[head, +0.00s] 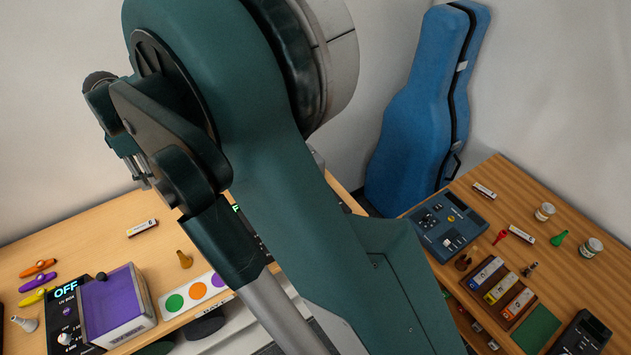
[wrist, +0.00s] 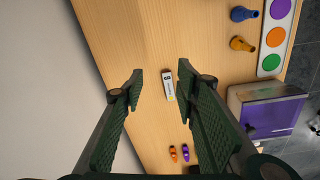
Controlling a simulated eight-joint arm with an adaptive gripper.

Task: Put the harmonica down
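A small white harmonica (head: 142,228) with dark and yellow markings lies flat on the left wooden table (head: 60,240). It also shows in the wrist view (wrist: 168,86), below and between my gripper's fingers. My gripper (wrist: 160,76) is open and empty, with its two dark green ribbed fingers spread wide. It hangs above the table with a gap to the harmonica, and nothing is held. In the head view my arm covers much of the middle, and the fingers are hard to make out.
Orange, purple and yellow kazoos (head: 40,268) and a purple-topped box (head: 115,305) lie on the left table. A strip with coloured dots (head: 190,295) is at its front edge. The right table (head: 570,215) holds similar harmonicas (head: 484,190), jars and a blue console (head: 445,225).

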